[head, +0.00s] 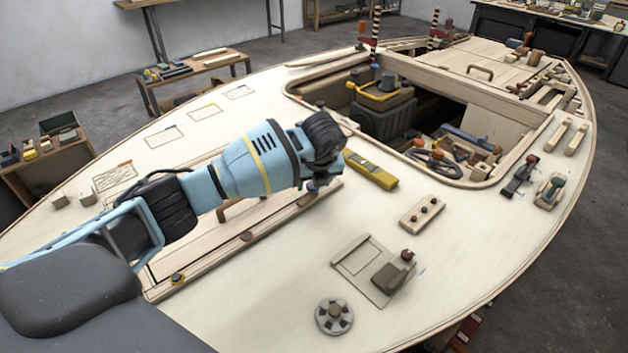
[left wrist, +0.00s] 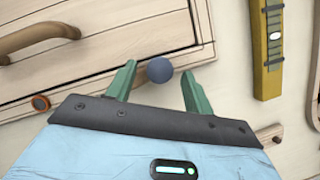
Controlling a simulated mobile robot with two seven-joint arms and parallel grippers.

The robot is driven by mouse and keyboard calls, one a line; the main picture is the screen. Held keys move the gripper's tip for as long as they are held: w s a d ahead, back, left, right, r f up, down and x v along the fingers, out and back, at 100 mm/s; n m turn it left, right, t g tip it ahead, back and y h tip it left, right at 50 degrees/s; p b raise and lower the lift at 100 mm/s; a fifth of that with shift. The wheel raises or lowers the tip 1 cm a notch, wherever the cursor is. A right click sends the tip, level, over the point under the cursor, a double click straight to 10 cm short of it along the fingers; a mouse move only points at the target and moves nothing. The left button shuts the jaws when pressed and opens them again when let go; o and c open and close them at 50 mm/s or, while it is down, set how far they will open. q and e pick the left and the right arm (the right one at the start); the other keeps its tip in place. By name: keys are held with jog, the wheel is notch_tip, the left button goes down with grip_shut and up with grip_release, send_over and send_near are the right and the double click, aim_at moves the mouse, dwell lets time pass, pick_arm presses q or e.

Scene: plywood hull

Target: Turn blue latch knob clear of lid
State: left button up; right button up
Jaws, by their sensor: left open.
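The blue latch knob (left wrist: 160,70) is a round dull-blue ball in the left wrist view, at the edge of the wooden lid (left wrist: 110,45). My left gripper (left wrist: 158,69) is open, with one green finger on either side of the knob; contact cannot be told. The lid has a brown bar handle (left wrist: 35,38). In the head view my left arm reaches over the lid (head: 195,235) from the left, its gripper (head: 316,184) pointing down at the lid's far right end. The arm covers much of the lid there, and the knob is mostly hidden. My right gripper is not in view.
A red knob (head: 247,236) and a yellow-ringed knob (head: 178,278) sit along the lid's near edge. A yellow level (head: 370,169) lies just right of the gripper. Beyond it is the open cockpit well (head: 430,110). A small block with buttons (head: 422,211) lies on the deck.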

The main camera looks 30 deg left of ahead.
pick_arm(q)
jog(key=shift+r, duration=0.1)
jog(key=v, duration=0.7)
jog(key=shift+r+p, duration=0.3)
jog(key=shift+r, duration=0.05)
jog(key=shift+s+d+f, duration=0.1)
